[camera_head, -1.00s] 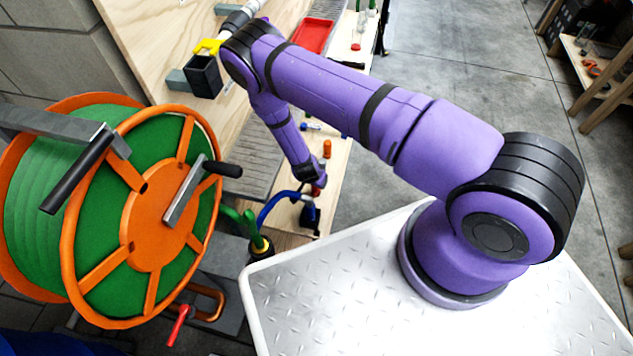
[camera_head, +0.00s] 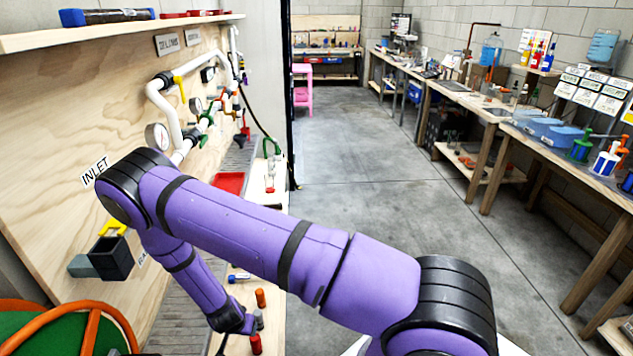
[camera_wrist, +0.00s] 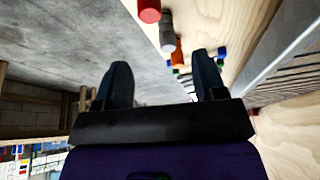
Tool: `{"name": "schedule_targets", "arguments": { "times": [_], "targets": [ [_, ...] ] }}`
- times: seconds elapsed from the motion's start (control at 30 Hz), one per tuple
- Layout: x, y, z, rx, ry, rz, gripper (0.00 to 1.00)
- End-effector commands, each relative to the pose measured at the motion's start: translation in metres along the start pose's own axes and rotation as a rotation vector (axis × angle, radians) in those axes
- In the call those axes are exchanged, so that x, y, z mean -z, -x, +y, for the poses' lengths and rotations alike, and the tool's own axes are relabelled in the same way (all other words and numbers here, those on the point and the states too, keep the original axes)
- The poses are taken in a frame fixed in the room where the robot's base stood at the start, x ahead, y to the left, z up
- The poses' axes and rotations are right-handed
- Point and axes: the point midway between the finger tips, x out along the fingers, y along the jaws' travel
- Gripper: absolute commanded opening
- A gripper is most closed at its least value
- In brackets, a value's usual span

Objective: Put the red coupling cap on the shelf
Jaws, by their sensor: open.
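A small red cylinder (camera_head: 256,344), which looks like the red coupling cap, stands on the bench at the bottom of the head view. What looks like the same red piece shows at the top of the wrist view (camera_wrist: 149,11). My gripper (camera_wrist: 164,80) is open, with nothing between its fingers; the red piece lies beyond the fingertips, apart from them. In the head view the end of my arm is low over the bench, just left of the red piece. The wooden shelf (camera_head: 50,40) runs along the wall board at upper left.
The shelf holds a dark tube (camera_head: 106,16) and small red items (camera_head: 172,14). Grey (camera_head: 258,319) and orange (camera_head: 260,297) cylinders stand behind the red one. A black box (camera_head: 112,258) and white pipework (camera_head: 160,100) project from the board. The floor (camera_head: 350,150) at right is clear.

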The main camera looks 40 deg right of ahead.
Motion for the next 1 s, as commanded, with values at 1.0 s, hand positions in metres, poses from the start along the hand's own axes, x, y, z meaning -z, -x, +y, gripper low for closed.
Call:
{"name": "schedule_targets", "arguments": {
  "times": [1.0],
  "targets": [
    [0.171,0.389,-0.027,0.321,0.267,-0.184,0.64]
  ]
}}
